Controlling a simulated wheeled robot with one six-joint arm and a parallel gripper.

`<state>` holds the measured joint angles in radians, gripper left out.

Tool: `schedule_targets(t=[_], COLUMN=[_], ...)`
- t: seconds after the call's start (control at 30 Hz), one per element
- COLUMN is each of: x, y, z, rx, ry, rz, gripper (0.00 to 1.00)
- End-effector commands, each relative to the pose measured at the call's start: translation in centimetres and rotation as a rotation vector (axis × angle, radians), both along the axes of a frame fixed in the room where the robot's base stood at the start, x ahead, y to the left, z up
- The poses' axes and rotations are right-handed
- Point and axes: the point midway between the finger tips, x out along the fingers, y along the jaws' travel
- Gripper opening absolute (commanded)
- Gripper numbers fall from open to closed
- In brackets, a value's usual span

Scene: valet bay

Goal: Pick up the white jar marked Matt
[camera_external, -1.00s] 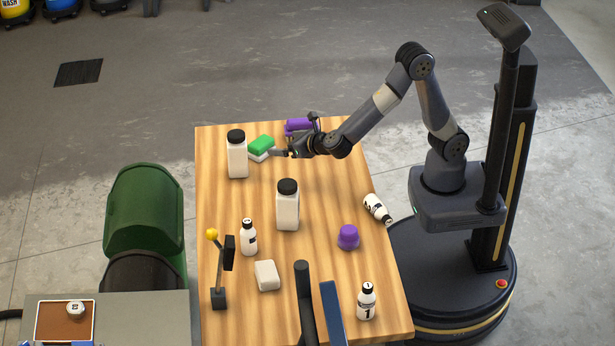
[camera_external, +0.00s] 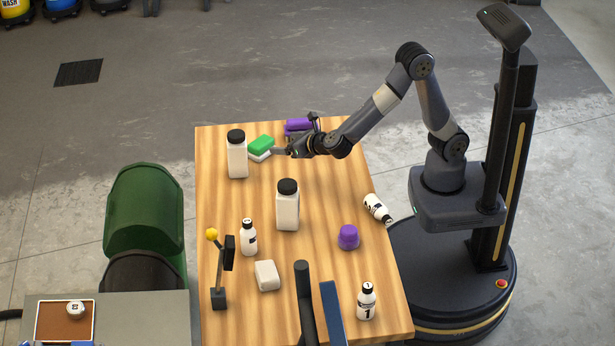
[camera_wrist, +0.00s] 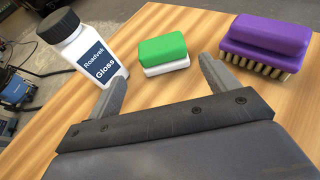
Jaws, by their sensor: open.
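Two white jars with black lids stand upright on the wooden table. The back jar (camera_external: 237,160) shows in the wrist view as a white jar (camera_wrist: 80,52) with a dark blue label reading "Gloss". The middle jar (camera_external: 288,210) has no label readable from here, so I cannot see the word Matt on either. My gripper (camera_external: 279,151) is over the back of the table, right of the Gloss jar and behind the middle jar. In the wrist view my gripper (camera_wrist: 164,82) is open with nothing between its fingers.
A green and white sponge (camera_wrist: 163,52) and a purple brush (camera_wrist: 268,45) lie ahead of the fingers. Small white bottles (camera_external: 249,240) (camera_external: 366,302), a tipped bottle (camera_external: 377,208), a purple knob-like item (camera_external: 348,237) and a pale block (camera_external: 267,275) occupy the nearer table.

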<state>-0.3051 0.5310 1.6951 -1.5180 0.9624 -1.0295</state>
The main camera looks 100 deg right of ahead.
Motion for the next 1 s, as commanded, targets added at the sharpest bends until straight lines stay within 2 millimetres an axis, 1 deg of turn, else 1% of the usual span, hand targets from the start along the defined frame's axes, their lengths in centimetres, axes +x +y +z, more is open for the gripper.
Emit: schedule_targets(t=[0.17,0.27,0.37,0.4,0.47,0.5,0.53,0.57,0.6,0.77,0.9,1.0], x=[0.0,0.0,0.0,0.0,0.0,0.0,0.5,1.2,2.1,5.4,8.0,9.5], y=[0.0,0.0,0.0,0.0,0.0,0.0,0.2,0.6,1.0,3.3,5.9,8.0], z=[0.3,2.0,5.5,7.2,9.8,11.6,11.3,10.6,10.4,9.5,8.9,8.6], rx=[0.0,0.002,0.004,0.005,0.006,0.006,0.007,0.011,0.018,0.046,0.066,0.077], ry=[-0.001,-0.007,-0.013,-0.014,-0.015,-0.015,-0.004,0.001,0.001,-0.005,-0.016,-0.03], rz=[0.0,0.0,-0.001,-0.001,-0.001,-0.001,0.023,0.062,0.11,0.313,0.522,0.685], gripper=[0.82,0.82,0.82,0.82,0.82,0.82,0.82,0.82,0.82,0.82,0.82,0.82])
